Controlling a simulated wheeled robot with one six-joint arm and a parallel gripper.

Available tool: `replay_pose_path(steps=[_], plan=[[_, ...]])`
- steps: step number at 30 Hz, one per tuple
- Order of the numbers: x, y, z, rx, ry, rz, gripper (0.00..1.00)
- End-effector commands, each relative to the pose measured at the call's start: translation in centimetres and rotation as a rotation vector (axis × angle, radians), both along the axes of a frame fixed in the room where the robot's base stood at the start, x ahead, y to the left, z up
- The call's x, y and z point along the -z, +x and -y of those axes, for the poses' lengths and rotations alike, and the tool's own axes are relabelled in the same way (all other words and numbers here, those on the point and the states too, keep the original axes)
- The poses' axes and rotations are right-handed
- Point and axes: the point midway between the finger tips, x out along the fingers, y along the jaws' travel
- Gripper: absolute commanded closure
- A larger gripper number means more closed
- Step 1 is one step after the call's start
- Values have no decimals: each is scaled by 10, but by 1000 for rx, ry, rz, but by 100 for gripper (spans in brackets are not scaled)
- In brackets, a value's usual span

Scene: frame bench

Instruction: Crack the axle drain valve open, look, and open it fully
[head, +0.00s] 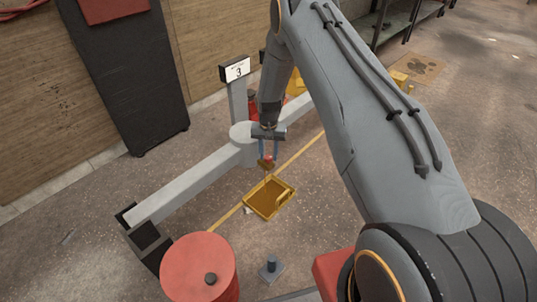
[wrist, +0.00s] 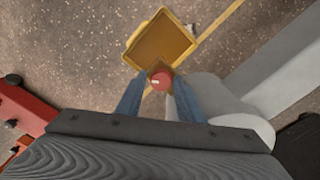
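The grey axle beam (head: 190,184) runs diagonally across the head view, with a thick round middle. The drain valve's red round knob (wrist: 161,81) has a white mark and sits on a yellow-orange piece; it shows small in the head view (head: 267,161). My gripper (head: 269,153) points down beside the axle. In the wrist view its two blue fingers (wrist: 158,88) stand apart, one on each side of the knob. Contact with the knob is not clear. A yellow tray (head: 256,211) with a brown inside lies on the floor just beyond the valve in the wrist view (wrist: 139,37).
A red drum (head: 199,268) stands at the front left, near a dark stand (head: 148,241) under the beam's end. A small grey block with a post (head: 271,269) is on the floor. A sign reading 3 (head: 236,70) stands behind the axle. Floor right of the tray is clear.

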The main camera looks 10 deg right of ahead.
Motion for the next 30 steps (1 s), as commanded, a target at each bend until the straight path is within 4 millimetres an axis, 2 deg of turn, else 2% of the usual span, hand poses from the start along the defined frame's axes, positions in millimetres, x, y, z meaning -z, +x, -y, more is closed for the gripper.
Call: replay_pose_path(steps=[8, 11, 21, 25, 30], plan=[[-2, 1, 0, 0, 0, 2, 66], [-12, 1, 0, 1, 0, 3, 66], [-65, 1, 1, 1, 0, 3, 66], [-75, 1, 1, 1, 0, 2, 66], [-78, 0, 1, 1, 0, 0, 66]])
